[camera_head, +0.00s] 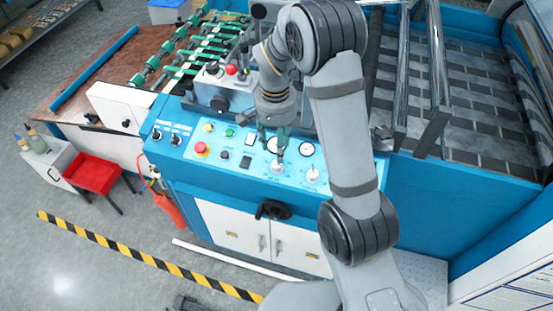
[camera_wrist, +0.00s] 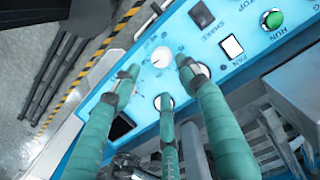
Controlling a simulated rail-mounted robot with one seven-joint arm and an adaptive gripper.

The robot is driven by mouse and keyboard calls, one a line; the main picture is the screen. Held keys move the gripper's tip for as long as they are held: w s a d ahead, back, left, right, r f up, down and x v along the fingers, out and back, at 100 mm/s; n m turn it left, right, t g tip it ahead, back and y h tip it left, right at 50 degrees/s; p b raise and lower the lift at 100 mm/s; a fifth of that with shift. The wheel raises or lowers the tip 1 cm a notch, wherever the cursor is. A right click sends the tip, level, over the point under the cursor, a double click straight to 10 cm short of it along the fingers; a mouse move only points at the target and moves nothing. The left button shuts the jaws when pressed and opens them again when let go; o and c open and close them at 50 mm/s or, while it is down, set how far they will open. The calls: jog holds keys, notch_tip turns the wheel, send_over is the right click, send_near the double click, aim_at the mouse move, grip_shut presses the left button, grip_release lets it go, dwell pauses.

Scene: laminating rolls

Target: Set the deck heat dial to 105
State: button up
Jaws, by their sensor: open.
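The blue control panel (camera_head: 232,163) carries two white dials: a left dial (camera_head: 277,167) and a right dial (camera_head: 313,174). Their lettering is too small to read, so I cannot tell which is the deck heat dial or its setting. My gripper (camera_head: 277,147) is open above the panel, with its green fingers pointing down near the left dial. In the wrist view, a white dial (camera_wrist: 161,57) shows beyond and between the spread fingertips of my gripper (camera_wrist: 158,82). No contact with it is visible. Fingers partly hide the panel around it.
Two round gauges, left (camera_head: 274,145) and right (camera_head: 306,149), sit just behind the dials. A red stop button (camera_head: 201,149) and a green button (camera_head: 230,132) lie to the left. A black handle (camera_head: 272,210) sticks out below the panel.

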aim_at(276, 163)
notch_tip(276, 163, down, 7)
jog(key=shift+f+p, duration=0.15)
jog(key=shift+p, duration=0.5)
jog(key=shift+c, duration=0.9)
grip_shut()
jog(key=shift+s, duration=0.1)
jog(key=n+b, duration=0.1)
jog(key=n, duration=0.1)
jog(key=n+b, duration=0.1)
jog(key=shift+a+f+n+h, duration=0.15)
jog(key=shift+n+h, duration=0.25)
jog(key=n+h+b, duration=0.1)
jog(key=n, duration=0.4)
jog(key=shift+s, duration=0.1)
jog(key=shift+b, duration=0.3)
